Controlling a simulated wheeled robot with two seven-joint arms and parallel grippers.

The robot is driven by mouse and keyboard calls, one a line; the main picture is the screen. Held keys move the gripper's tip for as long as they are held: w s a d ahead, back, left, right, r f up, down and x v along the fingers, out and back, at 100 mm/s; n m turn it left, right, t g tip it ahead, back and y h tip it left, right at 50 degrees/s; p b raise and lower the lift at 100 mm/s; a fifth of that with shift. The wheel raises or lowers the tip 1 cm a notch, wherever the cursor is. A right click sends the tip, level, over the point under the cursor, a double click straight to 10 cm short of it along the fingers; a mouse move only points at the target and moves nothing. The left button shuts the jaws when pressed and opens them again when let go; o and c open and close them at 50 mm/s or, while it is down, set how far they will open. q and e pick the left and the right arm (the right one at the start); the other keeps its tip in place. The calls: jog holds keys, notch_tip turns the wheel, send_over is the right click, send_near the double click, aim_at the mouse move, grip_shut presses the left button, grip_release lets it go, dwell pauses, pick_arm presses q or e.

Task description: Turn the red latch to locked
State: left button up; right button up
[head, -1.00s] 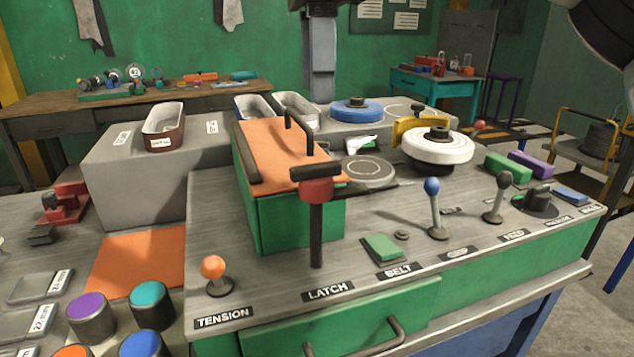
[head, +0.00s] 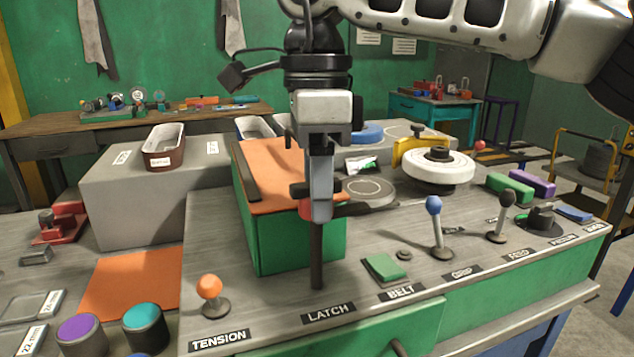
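The latch stands on a dark post above the LATCH label, with a red hub (head: 305,208) and a black handle bar (head: 299,189) on top. My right gripper (head: 320,212) points down from above, right at the latch. Its grey finger covers the middle of the bar and part of the red hub. The fingers overlap from this side, so I cannot tell whether they are open or shut on the bar. My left gripper is not in view.
A green box with an orange top (head: 262,175) stands just behind the latch. On the console are an orange tension knob (head: 209,285), a green belt button (head: 385,266), a blue-topped lever (head: 435,225) and a white wheel (head: 436,168).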

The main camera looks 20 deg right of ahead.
jog(key=c, duration=0.6)
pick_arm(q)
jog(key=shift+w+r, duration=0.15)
